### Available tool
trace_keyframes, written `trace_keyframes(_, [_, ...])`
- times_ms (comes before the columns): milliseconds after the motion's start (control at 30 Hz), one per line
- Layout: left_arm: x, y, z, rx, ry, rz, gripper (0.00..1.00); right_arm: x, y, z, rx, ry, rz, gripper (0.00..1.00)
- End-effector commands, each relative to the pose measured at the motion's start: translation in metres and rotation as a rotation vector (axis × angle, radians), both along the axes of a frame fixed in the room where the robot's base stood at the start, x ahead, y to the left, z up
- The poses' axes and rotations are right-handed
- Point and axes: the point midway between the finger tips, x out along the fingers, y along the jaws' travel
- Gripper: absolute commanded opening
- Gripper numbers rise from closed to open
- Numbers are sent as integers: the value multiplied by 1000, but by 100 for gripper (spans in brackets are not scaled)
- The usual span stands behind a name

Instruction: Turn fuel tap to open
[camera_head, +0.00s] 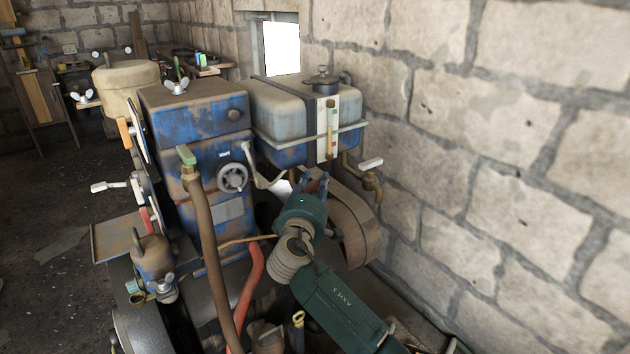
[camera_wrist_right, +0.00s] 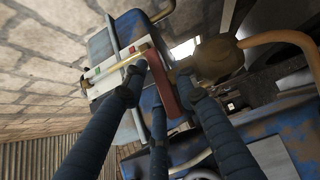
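The grey and blue fuel tank (camera_head: 285,108) stands in the middle of the head view. A brass tap (camera_head: 370,182) with a pale lever (camera_head: 371,163) sticks out at its lower right; which fitting is the fuel tap is not certain. My left gripper is out of view.
The blue engine block (camera_head: 215,150) with a grey handwheel (camera_head: 234,178) is left of the gripper. A brown belt guard (camera_head: 358,225) is behind the gripper. The stone wall (camera_head: 500,150) bounds the right side.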

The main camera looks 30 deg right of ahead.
Motion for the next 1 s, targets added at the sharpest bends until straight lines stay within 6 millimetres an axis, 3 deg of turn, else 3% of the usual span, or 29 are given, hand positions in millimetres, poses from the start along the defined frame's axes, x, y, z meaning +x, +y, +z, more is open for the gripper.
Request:
trace_keyframes(300, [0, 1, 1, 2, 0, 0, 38, 3, -2, -1, 1, 0, 1, 29])
trace_keyframes(333, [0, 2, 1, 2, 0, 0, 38, 3, -2, -1, 1, 0, 1, 27])
trace_keyframes(467, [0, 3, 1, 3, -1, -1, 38, 3, -2, -1, 1, 0, 1, 1])
trace_keyframes(1000, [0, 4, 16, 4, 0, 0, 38, 2, -3, 1, 0, 2, 121, 0])
